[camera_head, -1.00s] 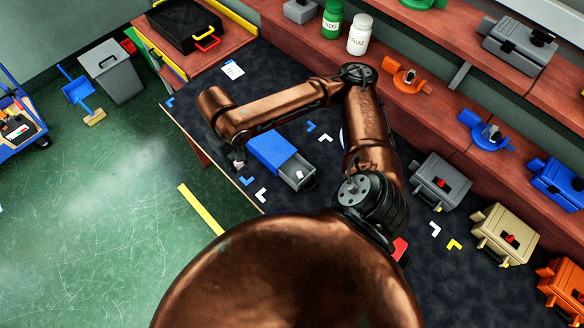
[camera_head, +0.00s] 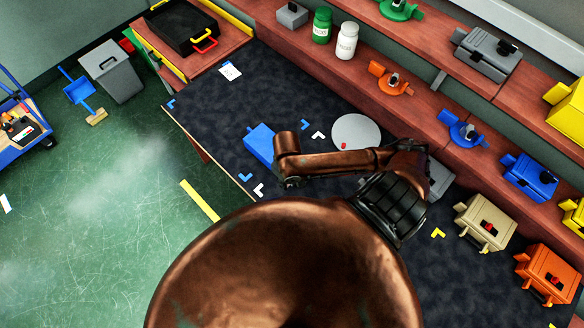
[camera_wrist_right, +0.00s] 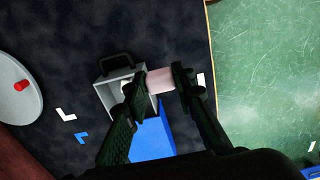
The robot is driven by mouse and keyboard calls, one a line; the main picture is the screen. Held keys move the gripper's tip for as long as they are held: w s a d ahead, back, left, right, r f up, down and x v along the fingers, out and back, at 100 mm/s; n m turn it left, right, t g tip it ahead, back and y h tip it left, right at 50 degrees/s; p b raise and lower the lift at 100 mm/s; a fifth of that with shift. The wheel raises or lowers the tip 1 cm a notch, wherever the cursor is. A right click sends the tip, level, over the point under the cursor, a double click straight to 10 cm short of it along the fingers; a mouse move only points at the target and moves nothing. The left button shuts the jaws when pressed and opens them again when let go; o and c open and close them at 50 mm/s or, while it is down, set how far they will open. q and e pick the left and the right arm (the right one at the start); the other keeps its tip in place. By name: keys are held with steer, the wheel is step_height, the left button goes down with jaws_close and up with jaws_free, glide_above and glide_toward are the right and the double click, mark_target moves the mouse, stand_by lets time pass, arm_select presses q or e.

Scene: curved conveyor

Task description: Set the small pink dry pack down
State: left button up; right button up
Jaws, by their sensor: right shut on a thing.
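My right gripper (camera_wrist_right: 160,82) is shut on the small pink dry pack (camera_wrist_right: 159,80), a pale pink block between its fingertips in the right wrist view. Below it is a blue box (camera_wrist_right: 152,135) with an open grey drawer (camera_wrist_right: 103,92) that has a dark handle. The pack overlaps the drawer's right side in that view; I cannot tell its height above it. In the head view the blue box (camera_head: 259,142) is partly covered by my right arm, which hides the drawer, pack and right gripper. My left gripper is not in view.
A round pale plate (camera_head: 357,130) with a small red item (camera_head: 344,146) lies right of the box. White, blue and yellow corner marks lie on the dark mat. A shelf with coloured boxes and two bottles (camera_head: 347,41) runs along the right. The mat's far left part is mostly clear.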

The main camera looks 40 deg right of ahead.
steer(key=w+d+f, duration=0.2)
steer(key=w+f, duration=0.1)
steer(key=w+d+f, duration=0.6)
steer(key=shift+w+f, duration=0.3)
steer(key=shift+w+d+f, duration=0.25)
steer(key=shift+w+f, duration=0.1)
steer(key=shift+f, duration=1.7)
steer(key=o, duration=0.4)
steer(key=shift+f, duration=0.1)
steer(key=shift+o, duration=0.8)
